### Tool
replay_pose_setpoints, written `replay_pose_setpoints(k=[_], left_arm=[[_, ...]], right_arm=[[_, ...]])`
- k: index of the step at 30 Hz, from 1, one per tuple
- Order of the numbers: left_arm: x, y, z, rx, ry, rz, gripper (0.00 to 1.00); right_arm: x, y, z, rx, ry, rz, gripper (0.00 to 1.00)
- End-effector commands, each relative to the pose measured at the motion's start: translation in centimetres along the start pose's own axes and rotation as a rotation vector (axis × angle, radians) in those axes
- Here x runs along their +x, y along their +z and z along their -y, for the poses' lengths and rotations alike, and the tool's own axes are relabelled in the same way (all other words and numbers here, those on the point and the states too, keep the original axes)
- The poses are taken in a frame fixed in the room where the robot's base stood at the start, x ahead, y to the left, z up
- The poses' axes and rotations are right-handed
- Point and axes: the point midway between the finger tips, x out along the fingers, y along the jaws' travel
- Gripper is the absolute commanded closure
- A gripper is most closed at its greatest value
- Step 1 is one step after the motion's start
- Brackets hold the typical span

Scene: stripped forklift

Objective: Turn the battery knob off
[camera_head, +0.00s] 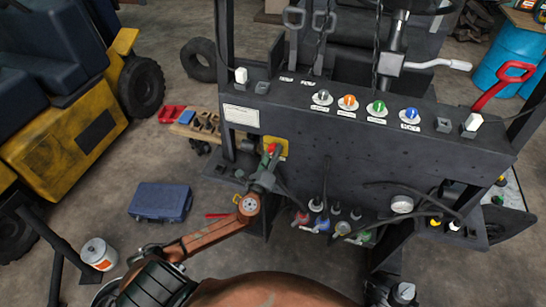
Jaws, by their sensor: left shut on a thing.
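The battery knob (271,148) is red and sits on a yellow plate (284,145) on the front of the dark forklift panel, at its lower left. My left gripper (268,162) reaches up to it from below and is shut on it. The fingers cover much of the knob, so its exact turn angle is hard to tell. I cannot make out my right gripper in this view.
The top panel (330,106) carries silver, orange, green and blue knobs. Hoses and coloured fittings hang below it (320,222). A blue case (160,202) and a white bucket (98,254) stand on the floor at left. A yellow vehicle (75,140) is farther left.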

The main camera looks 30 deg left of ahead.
Motion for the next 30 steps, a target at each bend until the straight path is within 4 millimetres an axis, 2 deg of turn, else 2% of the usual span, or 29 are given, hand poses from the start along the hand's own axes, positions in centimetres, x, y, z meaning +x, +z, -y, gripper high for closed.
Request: replay_pose_setpoints(k=[6, 15, 21, 30], left_arm=[[-0.1, -0.2, -0.3, -0.207, 0.002, 0.001, 0.87], [0.0, -0.1, -0.2, -0.442, 0.001, 0.000, 0.87], [0.0, -0.1, -0.2, -0.545, 0.002, -0.001, 0.87], [0.0, -0.1, -0.1, -0.611, 0.001, 0.000, 0.87]], right_arm=[[1.7, 0.4, -0.1, -0.001, 0.002, 0.004, 0.60], [2.8, 0.7, -0.3, -0.002, 0.003, 0.006, 0.60], [3.2, 0.8, -0.2, -0.002, 0.003, 0.007, 0.60], [3.4, 0.8, -0.2, -0.002, 0.003, 0.008, 0.60]])
